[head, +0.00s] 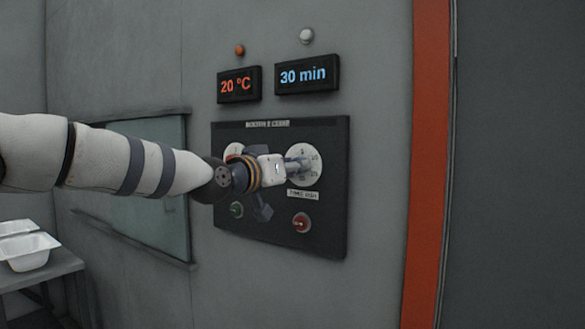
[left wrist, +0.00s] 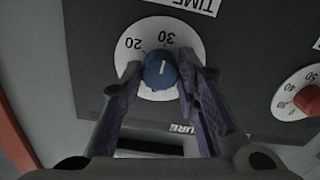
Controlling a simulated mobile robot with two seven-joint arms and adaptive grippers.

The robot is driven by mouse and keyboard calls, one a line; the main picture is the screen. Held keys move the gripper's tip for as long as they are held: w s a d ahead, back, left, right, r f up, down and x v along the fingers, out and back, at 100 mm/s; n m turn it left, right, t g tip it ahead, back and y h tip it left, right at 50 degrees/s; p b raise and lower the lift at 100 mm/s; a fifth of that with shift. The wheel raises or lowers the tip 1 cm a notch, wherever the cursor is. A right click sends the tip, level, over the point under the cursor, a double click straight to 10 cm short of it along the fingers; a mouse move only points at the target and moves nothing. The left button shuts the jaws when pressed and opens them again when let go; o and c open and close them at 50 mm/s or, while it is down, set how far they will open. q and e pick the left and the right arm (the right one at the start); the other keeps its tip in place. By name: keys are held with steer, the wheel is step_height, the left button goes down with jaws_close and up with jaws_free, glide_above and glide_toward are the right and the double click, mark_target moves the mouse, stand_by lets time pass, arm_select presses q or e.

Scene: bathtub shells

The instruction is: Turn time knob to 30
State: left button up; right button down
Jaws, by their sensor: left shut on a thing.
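The time knob (left wrist: 159,70) is blue with a white line, on a white dial (left wrist: 190,38) marked 20 and 30. In the left wrist view its line points roughly at the 30. My left gripper (left wrist: 158,78) is shut on it, one finger on each side. In the head view my left gripper (head: 299,165) reaches the time dial (head: 313,153) on the dark panel and hides much of the knob. The time display (head: 303,75) reads 30 min in blue. My right gripper is in neither view.
A second dial with a red knob (left wrist: 308,100) sits beside it. The temperature display (head: 239,85) reads 20 °C. Green (head: 236,210) and red (head: 301,223) buttons are below on the panel (head: 333,215). White tubs (head: 28,250) stand on a table at left.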

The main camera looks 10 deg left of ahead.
arm_select(q)
steer(key=o, duration=1.2)
steer(key=shift+c, duration=0.2)
steer(key=v, duration=1.2)
